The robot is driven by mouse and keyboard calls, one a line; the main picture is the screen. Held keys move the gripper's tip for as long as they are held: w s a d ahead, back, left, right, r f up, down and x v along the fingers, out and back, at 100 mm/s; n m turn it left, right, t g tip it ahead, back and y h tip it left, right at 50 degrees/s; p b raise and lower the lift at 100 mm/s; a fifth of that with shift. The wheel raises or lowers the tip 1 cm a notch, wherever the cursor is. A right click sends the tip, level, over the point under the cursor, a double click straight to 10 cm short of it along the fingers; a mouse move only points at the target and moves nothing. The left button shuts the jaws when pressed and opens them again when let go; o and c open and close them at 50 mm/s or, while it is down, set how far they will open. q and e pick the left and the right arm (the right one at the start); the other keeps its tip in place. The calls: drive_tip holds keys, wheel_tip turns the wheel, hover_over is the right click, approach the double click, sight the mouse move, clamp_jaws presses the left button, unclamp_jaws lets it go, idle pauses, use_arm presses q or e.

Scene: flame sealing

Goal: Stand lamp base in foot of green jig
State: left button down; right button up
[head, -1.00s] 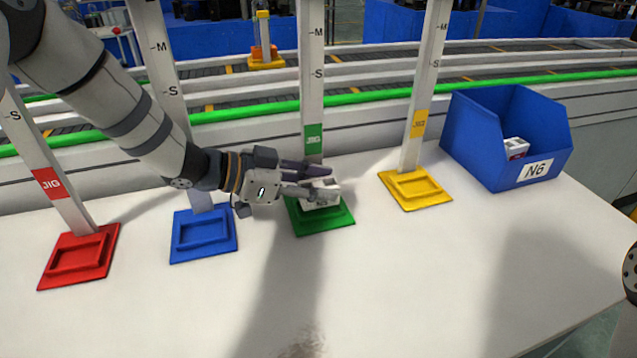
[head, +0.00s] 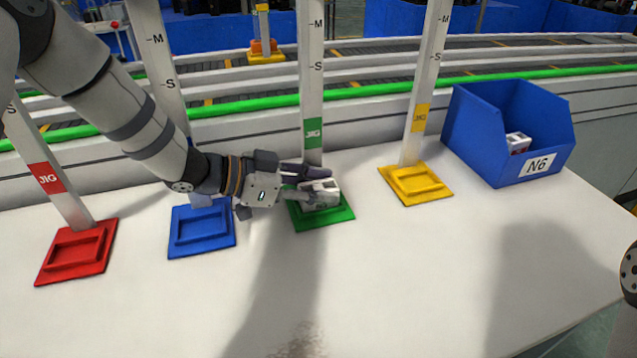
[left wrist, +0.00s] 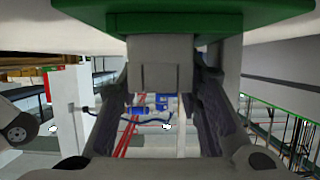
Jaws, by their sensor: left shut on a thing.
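The green jig (head: 340,215) stands on the table with its foot flat and its marked upright (head: 314,75) behind. The lamp base (head: 326,187), a small white block, is between the fingertips of my left gripper (head: 312,185), over the green foot. My left gripper is shut on it, coming in from the left. The fingers and block hide most of the foot's recess, so I cannot tell whether the block touches its floor. In the left wrist view the pale block (left wrist: 160,65) is between both fingers, against the green foot (left wrist: 200,18). My right gripper is not in view.
A red jig (head: 77,252) and a blue jig (head: 202,228) stand to the left. A yellow jig (head: 416,185) stands to the right. A blue bin (head: 480,150) marked N6 holds a white item (head: 518,142). The front of the table (head: 420,280) is clear.

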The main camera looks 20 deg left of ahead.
use_arm(q)
drive_tip(key=c, duration=1.1)
unclamp_jaws()
drive_tip(key=shift+o, duration=0.2)
drive_tip(key=shift+r, duration=0.1)
drive_tip(key=shift+a, duration=0.2)
drive_tip(key=v, duration=1.1)
drive_tip(key=shift+s, duration=0.35)
drive_tip(key=shift+a, duration=0.1)
drive_tip(key=shift+s, duration=0.15)
